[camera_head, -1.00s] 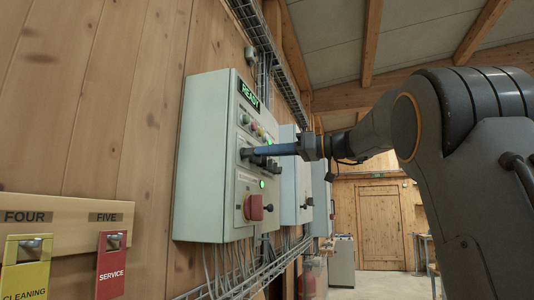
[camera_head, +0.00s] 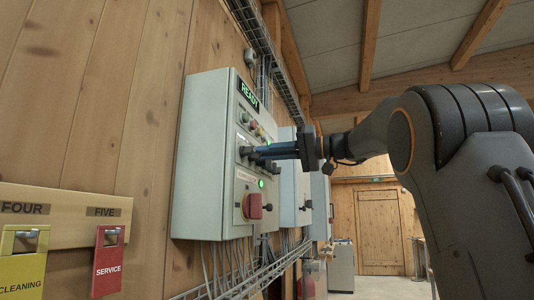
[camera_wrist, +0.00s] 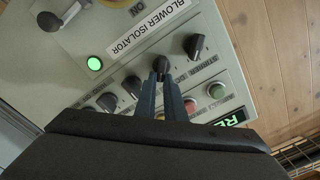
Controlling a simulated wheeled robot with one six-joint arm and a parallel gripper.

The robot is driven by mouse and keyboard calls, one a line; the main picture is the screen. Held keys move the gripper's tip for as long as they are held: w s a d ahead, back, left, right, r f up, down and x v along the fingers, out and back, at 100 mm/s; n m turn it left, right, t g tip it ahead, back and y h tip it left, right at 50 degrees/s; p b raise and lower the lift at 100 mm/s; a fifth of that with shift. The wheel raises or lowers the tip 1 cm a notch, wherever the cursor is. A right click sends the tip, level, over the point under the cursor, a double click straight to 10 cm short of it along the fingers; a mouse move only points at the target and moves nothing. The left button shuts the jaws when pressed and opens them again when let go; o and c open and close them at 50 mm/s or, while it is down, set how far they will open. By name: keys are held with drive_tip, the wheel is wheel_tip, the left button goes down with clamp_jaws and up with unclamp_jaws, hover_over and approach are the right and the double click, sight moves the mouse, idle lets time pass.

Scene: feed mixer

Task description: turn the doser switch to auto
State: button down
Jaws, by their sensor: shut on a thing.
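The doser's control cabinet (camera_head: 205,150) is a pale grey box on the wooden wall, with a row of black selector knobs on its front. My gripper (camera_head: 258,152) reaches in from the right at the knob row. In the wrist view my gripper's two blue-grey fingers (camera_wrist: 161,80) are shut on one black selector knob (camera_wrist: 161,63). One knob (camera_wrist: 194,45) stands to its right and several, such as this one (camera_wrist: 132,86), to its left. The label of the held knob and its pointer mark cannot be read.
A red isolator handle (camera_head: 253,206) sits low on the cabinet, below a green lamp (camera_head: 261,183). A lit READY display (camera_head: 248,94) and several push buttons (camera_head: 253,124) are above. Yellow (camera_head: 22,262) and red (camera_head: 108,262) tags hang at the left. More cabinets (camera_head: 287,190) stand behind.

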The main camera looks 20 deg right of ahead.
drive_tip(key=shift+m, duration=0.4)
drive_tip(key=c, duration=1.8)
unclamp_jaws()
drive_tip(key=shift+c, duration=0.2)
drive_tip(key=b+v, duration=0.2)
drive_tip(key=v, duration=0.5)
drive_tip(key=shift+d, duration=0.4)
drive_tip(key=shift+s, duration=0.15)
